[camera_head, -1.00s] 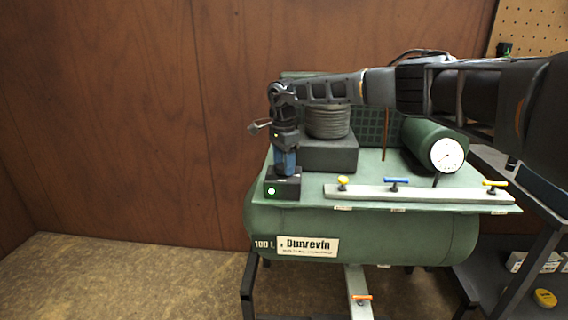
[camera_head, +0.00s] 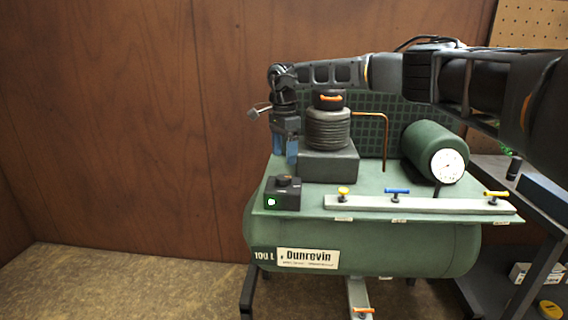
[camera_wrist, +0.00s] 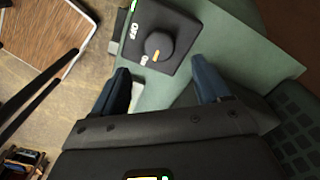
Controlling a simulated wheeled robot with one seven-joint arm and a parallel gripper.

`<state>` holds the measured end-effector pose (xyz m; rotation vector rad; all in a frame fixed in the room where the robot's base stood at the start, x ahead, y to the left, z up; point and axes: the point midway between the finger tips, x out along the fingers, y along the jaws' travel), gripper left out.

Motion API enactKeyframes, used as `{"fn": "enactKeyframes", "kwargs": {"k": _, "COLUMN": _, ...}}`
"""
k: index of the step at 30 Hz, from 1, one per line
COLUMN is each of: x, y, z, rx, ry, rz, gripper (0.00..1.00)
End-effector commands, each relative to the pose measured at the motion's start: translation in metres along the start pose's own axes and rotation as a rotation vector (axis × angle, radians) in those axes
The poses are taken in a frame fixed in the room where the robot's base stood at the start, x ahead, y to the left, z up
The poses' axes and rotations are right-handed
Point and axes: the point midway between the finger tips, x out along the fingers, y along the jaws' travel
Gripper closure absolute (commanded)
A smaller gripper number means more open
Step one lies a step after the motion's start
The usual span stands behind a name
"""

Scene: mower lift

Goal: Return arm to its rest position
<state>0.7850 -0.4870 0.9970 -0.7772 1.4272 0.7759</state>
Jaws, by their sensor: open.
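My gripper (camera_head: 285,150) hangs pointing down above the left end of the green compressor (camera_head: 400,255), behind and above a small black switch box (camera_head: 283,199). The box has a dark knob on top and a lit green lamp on its front. In the wrist view my gripper (camera_wrist: 162,82) is open, with its two blue fingers apart and nothing between them. The switch box (camera_wrist: 150,14) lies beyond the fingertips there, with its round knob (camera_wrist: 159,46) and white lettering, one word reading OFF. The knob's orange mark points toward the other label, partly readable as ON.
A ribbed pump cylinder (camera_head: 328,130) on a dark block stands right of my gripper. A green motor with a white gauge (camera_head: 448,166) and a rail with coloured valve handles (camera_head: 397,192) lie farther right. A dark shelf (camera_head: 500,265) stands at the right. The left side is open floor.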

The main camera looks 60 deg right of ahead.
Motion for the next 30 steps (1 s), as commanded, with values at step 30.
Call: {"fn": "enactKeyframes", "kwargs": {"k": 30, "x": 0.046, "y": 0.016, "z": 0.125, "rx": -0.063, "ry": -0.253, "rz": 0.044, "gripper": 0.24}}
